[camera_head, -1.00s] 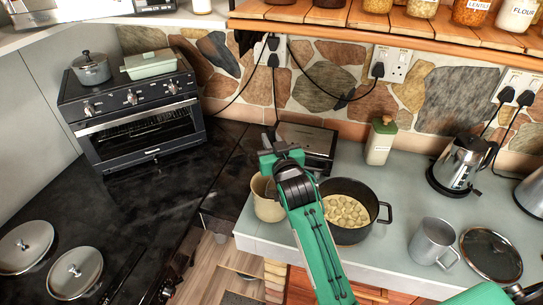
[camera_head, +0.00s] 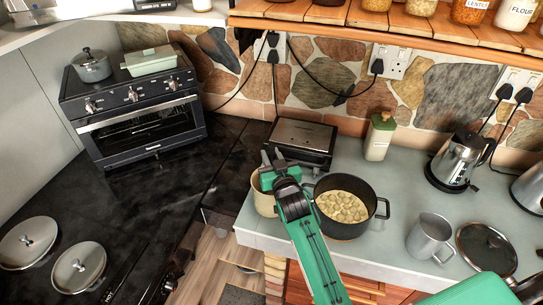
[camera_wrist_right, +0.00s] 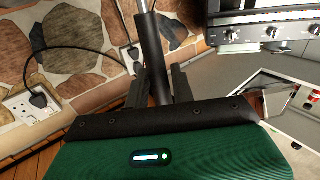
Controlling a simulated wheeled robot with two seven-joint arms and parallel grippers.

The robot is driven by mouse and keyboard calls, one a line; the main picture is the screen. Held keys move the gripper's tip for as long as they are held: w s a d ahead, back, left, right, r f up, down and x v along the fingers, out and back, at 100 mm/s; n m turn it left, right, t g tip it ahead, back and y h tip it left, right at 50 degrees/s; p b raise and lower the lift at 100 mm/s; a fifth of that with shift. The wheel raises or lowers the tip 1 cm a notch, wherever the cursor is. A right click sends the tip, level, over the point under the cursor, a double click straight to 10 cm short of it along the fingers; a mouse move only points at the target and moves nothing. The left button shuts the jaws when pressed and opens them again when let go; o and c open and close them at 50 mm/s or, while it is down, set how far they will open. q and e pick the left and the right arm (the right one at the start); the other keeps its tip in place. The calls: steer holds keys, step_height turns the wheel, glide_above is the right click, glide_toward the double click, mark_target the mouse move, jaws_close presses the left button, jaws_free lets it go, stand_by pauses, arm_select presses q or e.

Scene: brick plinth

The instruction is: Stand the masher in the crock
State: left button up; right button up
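The cream crock (camera_head: 264,203) stands on the counter left of the black pot in the head view, partly hidden behind my right gripper. My right gripper (camera_head: 272,157) is over the crock's rim area. In the right wrist view, my right gripper's fingers (camera_wrist_right: 158,87) are on both sides of the masher's dark handle (camera_wrist_right: 159,70), closed on it. The masher's thin metal shaft runs up out of the frame; its mashing head does not show. I cannot make out the masher in the head view. My left gripper is not in view.
A black pot (camera_head: 377,211) of pale pieces stands close right of the crock. A toaster (camera_head: 301,137) is behind, a metal mug (camera_head: 430,237) and glass lid (camera_head: 487,248) to the right. The counter's edge drops off left of the crock.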

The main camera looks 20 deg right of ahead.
steer(key=shift+o, duration=1.1)
steer(key=shift+r, duration=0.25)
steer(key=s+b, duration=0.4)
steer(key=s, duration=0.8)
steer(key=shift+f, duration=0.1)
